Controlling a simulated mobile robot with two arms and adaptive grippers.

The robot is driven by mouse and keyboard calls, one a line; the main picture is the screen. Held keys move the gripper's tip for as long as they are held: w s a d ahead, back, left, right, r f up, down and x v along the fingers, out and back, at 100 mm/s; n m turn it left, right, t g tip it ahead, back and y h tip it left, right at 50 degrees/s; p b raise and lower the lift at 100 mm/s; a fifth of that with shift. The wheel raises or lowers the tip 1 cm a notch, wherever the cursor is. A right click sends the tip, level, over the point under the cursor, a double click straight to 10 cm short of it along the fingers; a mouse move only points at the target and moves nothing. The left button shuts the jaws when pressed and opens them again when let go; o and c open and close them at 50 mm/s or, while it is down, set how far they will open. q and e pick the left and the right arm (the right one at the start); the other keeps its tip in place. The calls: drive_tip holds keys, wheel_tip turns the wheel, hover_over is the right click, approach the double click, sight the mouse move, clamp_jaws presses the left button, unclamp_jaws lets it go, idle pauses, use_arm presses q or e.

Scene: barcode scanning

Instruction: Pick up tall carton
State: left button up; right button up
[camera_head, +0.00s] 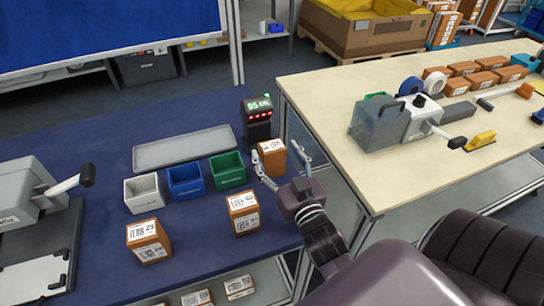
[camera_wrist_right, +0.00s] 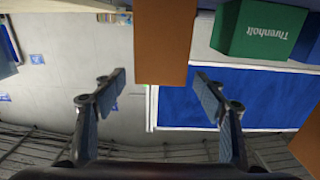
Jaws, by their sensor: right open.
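An upright brown carton (camera_head: 272,158) with a white label on top stands near the blue table's right edge, in front of the scanner. My right gripper (camera_head: 277,151) is open, with one finger on each side of this carton. Two more brown labelled cartons stand on the table, one in the middle (camera_head: 243,212) and one at front left (camera_head: 148,240). My left gripper is not in view.
A black scanner (camera_head: 257,120) with a lit display stands behind the carton. White (camera_head: 143,193), blue (camera_head: 185,181) and green (camera_head: 227,170) bins and a grey tray (camera_head: 186,148) lie to the left. A cream table (camera_head: 330,100) stands close on the right.

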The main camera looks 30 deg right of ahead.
drive_tip(key=x, duration=0.3)
drive_tip(key=shift+c, duration=0.2)
drive_tip(key=c, duration=0.5)
drive_tip(key=shift+c, duration=1.2)
drive_tip(key=c, duration=0.8)
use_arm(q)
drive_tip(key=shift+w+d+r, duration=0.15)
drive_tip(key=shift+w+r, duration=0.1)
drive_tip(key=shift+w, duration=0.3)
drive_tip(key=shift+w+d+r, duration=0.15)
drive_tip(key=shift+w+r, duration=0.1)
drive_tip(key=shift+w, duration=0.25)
use_arm(e)
drive_tip(key=shift+r, duration=0.15)
